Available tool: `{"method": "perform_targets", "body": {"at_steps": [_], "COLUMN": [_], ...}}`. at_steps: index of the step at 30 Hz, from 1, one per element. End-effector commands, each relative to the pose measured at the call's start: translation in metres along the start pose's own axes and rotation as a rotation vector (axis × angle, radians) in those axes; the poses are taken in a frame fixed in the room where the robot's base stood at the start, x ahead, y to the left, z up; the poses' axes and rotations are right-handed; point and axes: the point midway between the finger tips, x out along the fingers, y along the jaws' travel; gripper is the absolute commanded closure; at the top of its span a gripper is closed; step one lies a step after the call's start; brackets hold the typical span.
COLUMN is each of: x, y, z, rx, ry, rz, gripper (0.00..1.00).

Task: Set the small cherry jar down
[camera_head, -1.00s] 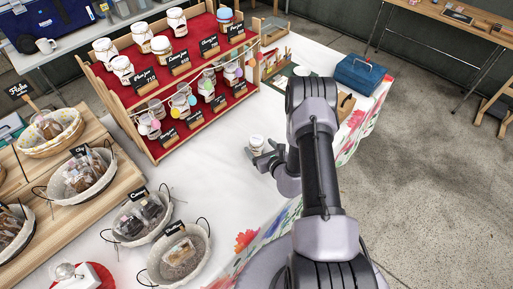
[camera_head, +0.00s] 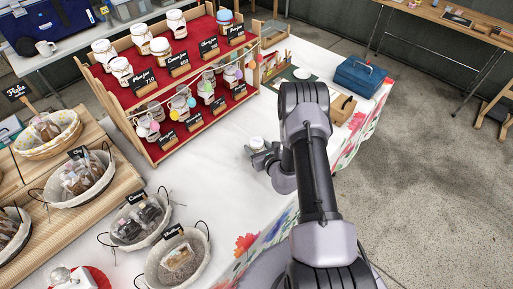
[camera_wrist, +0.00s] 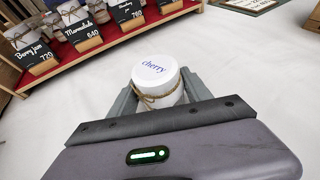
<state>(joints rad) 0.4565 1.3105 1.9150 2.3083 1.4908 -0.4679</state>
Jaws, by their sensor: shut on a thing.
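The small cherry jar (camera_wrist: 156,80) has a white lid marked "cherry" and twine around its neck. My gripper (camera_wrist: 158,98) is shut on it, one finger on each side, in the wrist view. In the head view the jar (camera_head: 257,143) shows as a small white top between the fingers of my gripper (camera_head: 262,153), over the white tablecloth (camera_head: 222,165). The jar looks upright. Its lower part is hidden, so I cannot tell whether it touches the cloth.
A wooden two-tier rack (camera_head: 152,92) with red shelves, jars and price signs stands to the left and behind. Baskets of baked goods (camera_head: 178,258) stand at the front left. A blue toolbox (camera_head: 359,76) is at the back right. Cloth around the gripper is clear.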

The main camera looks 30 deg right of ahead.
Motion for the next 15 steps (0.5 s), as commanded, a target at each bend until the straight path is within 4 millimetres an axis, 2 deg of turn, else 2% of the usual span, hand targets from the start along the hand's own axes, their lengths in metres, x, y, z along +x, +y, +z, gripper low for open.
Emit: {"method": "perform_targets", "body": {"at_steps": [5, 11, 15], "x": [-0.003, -0.014, -0.04], "y": [0.0, 0.0, 0.006], "z": [0.008, 0.036, 0.026], "rx": [0.0, -0.001, 0.003], "ry": [-0.002, -0.002, 0.004], "rz": [0.0, 0.0, 0.0], "gripper": [1.0, 1.0, 1.0]}}
